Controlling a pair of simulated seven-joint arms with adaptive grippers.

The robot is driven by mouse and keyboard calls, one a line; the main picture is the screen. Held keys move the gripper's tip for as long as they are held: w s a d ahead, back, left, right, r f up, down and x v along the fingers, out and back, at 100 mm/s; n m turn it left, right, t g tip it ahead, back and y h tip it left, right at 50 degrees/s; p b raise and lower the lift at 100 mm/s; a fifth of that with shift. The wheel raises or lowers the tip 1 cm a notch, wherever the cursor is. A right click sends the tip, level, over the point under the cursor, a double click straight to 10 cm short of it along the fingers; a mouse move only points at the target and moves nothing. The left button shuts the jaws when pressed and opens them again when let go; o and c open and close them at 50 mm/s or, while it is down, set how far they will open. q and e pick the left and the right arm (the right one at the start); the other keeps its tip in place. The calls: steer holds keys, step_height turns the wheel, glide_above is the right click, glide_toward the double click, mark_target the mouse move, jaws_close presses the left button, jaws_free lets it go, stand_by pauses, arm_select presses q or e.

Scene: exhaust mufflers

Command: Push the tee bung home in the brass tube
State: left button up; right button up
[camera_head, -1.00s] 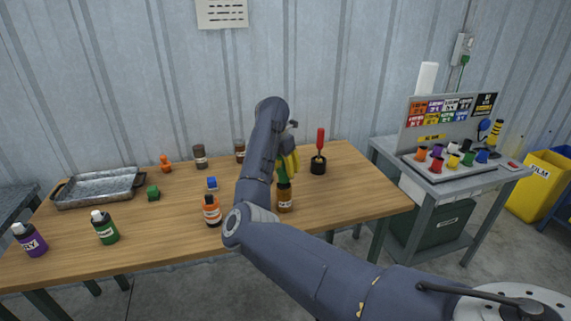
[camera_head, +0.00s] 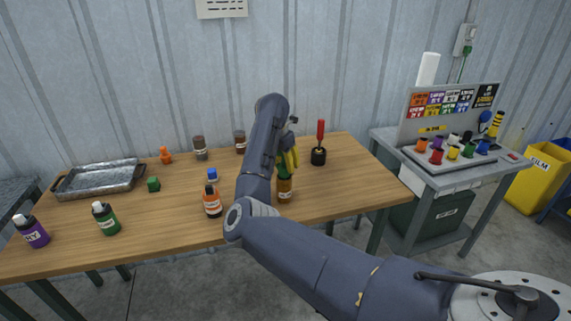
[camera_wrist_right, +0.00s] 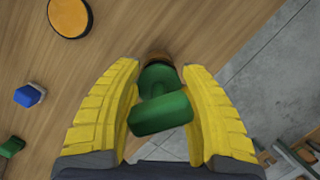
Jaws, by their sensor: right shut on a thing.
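The brass tube (camera_head: 285,190) is a brown-gold upright cylinder with a pale label, near the front edge of the wooden table. The green tee bung (camera_wrist_right: 160,112) has a thick crossbar on a rounder green body. My right gripper (camera_head: 289,160) has yellow fingers, shut on the tee bung directly above the tube. In the right wrist view a brown rim of the tube (camera_wrist_right: 158,56) shows just beyond the bung. The bung is at the tube's mouth; how deep it sits is hidden. My left gripper is not in view.
A black pot with a red-handled tool (camera_head: 319,150) stands to the right. A metal tray (camera_head: 97,180) lies far left. The table's right end is clear.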

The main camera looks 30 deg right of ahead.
mark_target(284, 166)
steer(key=shift+f, duration=1.8)
stand_by(0.5)
steer(key=o, duration=1.3)
steer(key=shift+o, duration=0.2)
steer(key=shift+v, duration=6)
